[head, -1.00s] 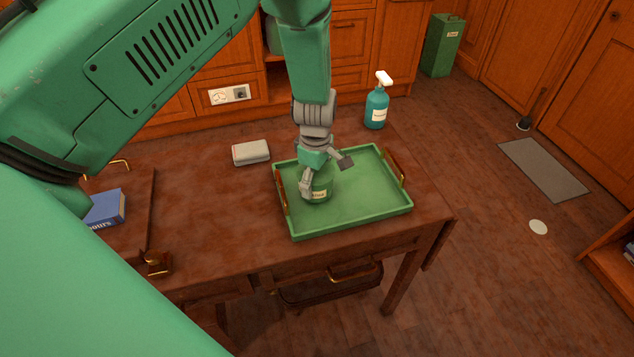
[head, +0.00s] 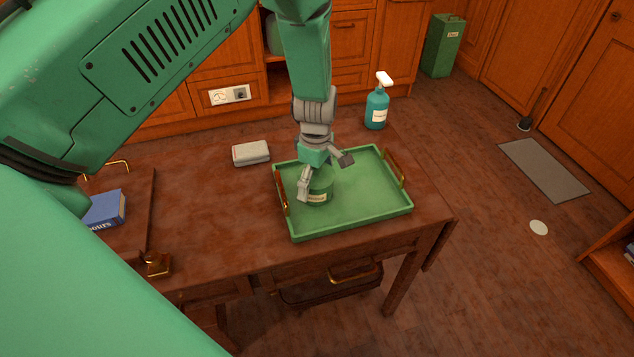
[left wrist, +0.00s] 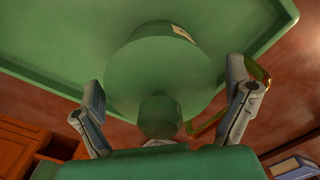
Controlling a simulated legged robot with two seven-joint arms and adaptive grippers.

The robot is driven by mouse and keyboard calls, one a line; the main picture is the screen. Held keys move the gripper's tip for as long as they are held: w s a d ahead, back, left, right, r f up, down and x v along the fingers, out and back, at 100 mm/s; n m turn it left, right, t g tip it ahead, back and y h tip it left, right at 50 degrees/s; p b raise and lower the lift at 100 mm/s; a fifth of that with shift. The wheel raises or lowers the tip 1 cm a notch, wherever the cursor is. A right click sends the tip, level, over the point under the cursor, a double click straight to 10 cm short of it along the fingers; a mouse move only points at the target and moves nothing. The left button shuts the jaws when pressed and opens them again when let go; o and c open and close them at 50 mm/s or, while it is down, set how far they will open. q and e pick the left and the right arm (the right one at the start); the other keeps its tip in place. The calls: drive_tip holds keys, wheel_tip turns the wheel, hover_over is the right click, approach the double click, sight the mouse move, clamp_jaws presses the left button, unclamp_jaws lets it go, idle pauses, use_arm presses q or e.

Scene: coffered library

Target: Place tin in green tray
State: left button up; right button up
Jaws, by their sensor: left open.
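The green tin (head: 319,190) with a pale label stands upright on the floor of the green tray (head: 358,208), near the tray's left side. In the left wrist view the tin (left wrist: 160,75) shows from above, with a round knob on its lid. The tray (left wrist: 50,40) spreads around it there. My left gripper (head: 325,178) is open just above the tin. Its two fingers are spread to either side of the knob in the left wrist view (left wrist: 168,112), with gaps between them and the tin. My right gripper is not in view.
A teal spray bottle (head: 376,108) stands behind the tray. A grey-white box-like item (head: 251,153) lies behind left of it. A blue book (head: 106,209) lies at the left. The table (head: 205,215) is bare left of the tray.

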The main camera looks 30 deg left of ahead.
use_arm(q)
wheel_tip(320, 180, up, 10)
drive_tip(key=shift+r+p, duration=0.15)
drive_tip(key=shift+p, duration=0.2)
idle(0.4)
